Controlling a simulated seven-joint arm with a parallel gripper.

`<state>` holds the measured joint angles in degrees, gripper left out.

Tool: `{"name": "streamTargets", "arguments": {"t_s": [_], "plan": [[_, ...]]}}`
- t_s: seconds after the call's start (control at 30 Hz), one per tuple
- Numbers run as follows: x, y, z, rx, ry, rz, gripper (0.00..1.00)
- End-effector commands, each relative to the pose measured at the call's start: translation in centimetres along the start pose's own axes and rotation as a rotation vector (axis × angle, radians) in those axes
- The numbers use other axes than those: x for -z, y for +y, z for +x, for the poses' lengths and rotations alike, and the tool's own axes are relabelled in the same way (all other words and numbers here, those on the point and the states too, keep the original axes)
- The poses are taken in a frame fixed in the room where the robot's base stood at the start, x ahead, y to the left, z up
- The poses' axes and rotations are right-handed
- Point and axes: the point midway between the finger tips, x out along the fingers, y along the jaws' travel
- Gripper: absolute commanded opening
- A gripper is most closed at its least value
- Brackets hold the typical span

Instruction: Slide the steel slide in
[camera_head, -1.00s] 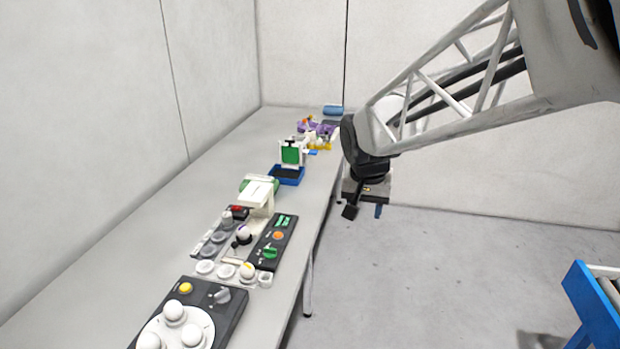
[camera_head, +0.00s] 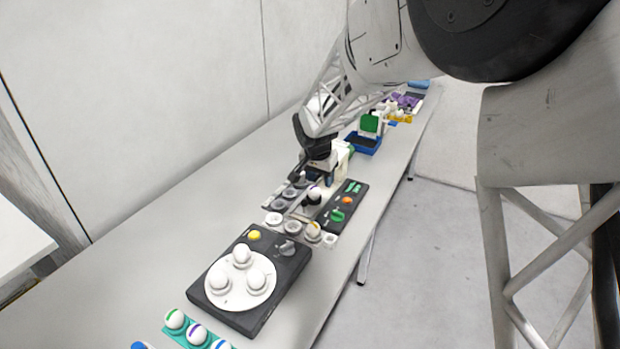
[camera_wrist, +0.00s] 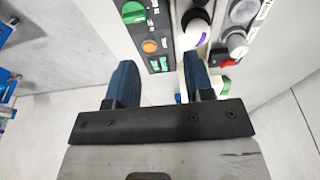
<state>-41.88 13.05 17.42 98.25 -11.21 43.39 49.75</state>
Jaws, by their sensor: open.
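My gripper (camera_head: 313,176) is open and empty, pointing down over the middle station; its two blue fingers also show in the wrist view (camera_wrist: 158,70). Near the fingers, a white egg with a purple band (camera_head: 314,191) sits in a black cup; the egg also shows in the wrist view (camera_wrist: 195,26). A pale strip (camera_wrist: 178,28) lies between this cup and the black control panel (camera_head: 341,208). I cannot tell whether this strip is the steel slide. The cream housing (camera_head: 343,153) behind is partly hidden by my gripper.
The panel carries a green knob (camera_wrist: 133,13) and an orange button (camera_wrist: 150,46). Grey knobs (camera_head: 290,193) stand left of the cup. A turntable unit (camera_head: 297,278) with eggs stands in front. A blue tray (camera_head: 362,148) is behind. The table's left side is clear.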

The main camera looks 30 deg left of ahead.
Motion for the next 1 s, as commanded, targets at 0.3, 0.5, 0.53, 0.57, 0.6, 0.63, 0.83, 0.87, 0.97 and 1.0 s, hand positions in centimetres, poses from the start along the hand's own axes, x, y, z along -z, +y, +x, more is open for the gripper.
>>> {"name": "streamTargets", "arguments": {"t_s": [0.3,0.5,0.53,0.57,0.6,0.63,0.83,0.87,0.97,1.0], "plan": [[-1.3,-5.8,3.3,0.002,0.001,-0.004,0.48],[-1.4,-6.2,3.5,0.003,0.002,-0.003,0.48],[-1.4,-6.2,3.5,0.003,0.002,-0.003,0.48],[-1.4,-6.2,3.5,0.003,0.002,-0.003,0.48],[-1.4,-6.2,3.5,0.003,0.002,-0.003,0.48],[-1.4,-6.2,3.5,0.003,0.002,-0.003,0.48],[-1.4,-6.1,3.6,0.002,0.001,-0.003,0.48],[-1.4,-6.1,3.7,0.002,0.001,-0.003,0.48],[-1.4,-6.1,4.0,0.001,0.001,-0.003,0.48],[-1.4,-6.1,4.2,0.001,0.001,-0.003,0.48]]}}
